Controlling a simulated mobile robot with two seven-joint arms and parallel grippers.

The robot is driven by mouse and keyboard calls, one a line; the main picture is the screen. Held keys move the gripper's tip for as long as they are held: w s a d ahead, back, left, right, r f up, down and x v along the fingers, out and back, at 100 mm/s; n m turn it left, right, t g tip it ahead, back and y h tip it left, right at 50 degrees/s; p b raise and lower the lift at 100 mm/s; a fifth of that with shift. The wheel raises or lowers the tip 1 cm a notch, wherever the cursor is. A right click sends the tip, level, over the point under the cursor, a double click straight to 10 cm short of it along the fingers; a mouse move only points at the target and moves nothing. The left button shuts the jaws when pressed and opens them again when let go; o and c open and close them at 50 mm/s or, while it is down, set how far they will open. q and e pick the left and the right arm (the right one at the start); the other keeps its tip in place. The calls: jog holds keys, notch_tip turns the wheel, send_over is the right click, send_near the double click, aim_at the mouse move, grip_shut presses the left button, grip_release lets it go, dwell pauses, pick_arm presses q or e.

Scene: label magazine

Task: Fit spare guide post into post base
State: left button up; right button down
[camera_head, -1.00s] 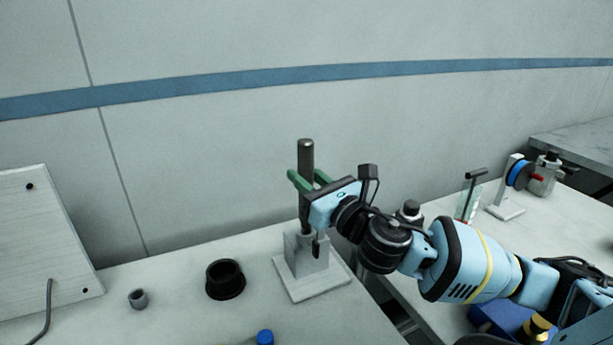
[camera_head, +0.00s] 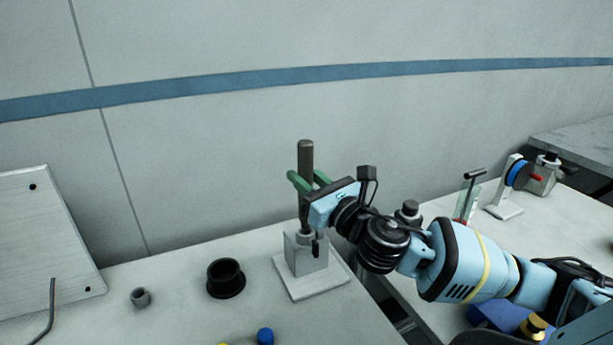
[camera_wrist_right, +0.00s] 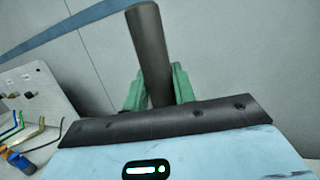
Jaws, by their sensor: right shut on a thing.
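The guide post (camera_head: 306,160) is a dark grey upright cylinder. My right gripper (camera_head: 308,182) is shut on it with its green fingers, below the post's top end. The post base (camera_head: 306,252) is a light grey block on a square plate. The post stands upright over the base, and its lower end meets the collar on top of the block. I cannot tell how deep it sits. In the right wrist view the post (camera_wrist_right: 149,50) rises between the green fingers (camera_wrist_right: 155,90); its lower part is hidden behind my gripper. My left gripper is not in view.
A black ring cup (camera_head: 226,279), a small grey bushing (camera_head: 140,298) and a blue cap (camera_head: 265,336) lie left of the base. A white board (camera_head: 45,235) stands at far left. A stand with a blue spool (camera_head: 517,174) is on the right table.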

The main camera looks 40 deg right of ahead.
dwell(0.9)
jog(key=shift+f+b, duration=0.7)
jog(key=shift+f, duration=1.05)
dwell(0.5)
jog(key=c, duration=1.1)
grip_release()
jog(key=shift+o, duration=0.2)
jog(key=s+f+b, duration=0.1)
jog(key=s, duration=0.6)
jog(key=shift+s+f, duration=0.3)
jog(key=shift+s, duration=0.05)
jog(key=shift+d, duration=0.1)
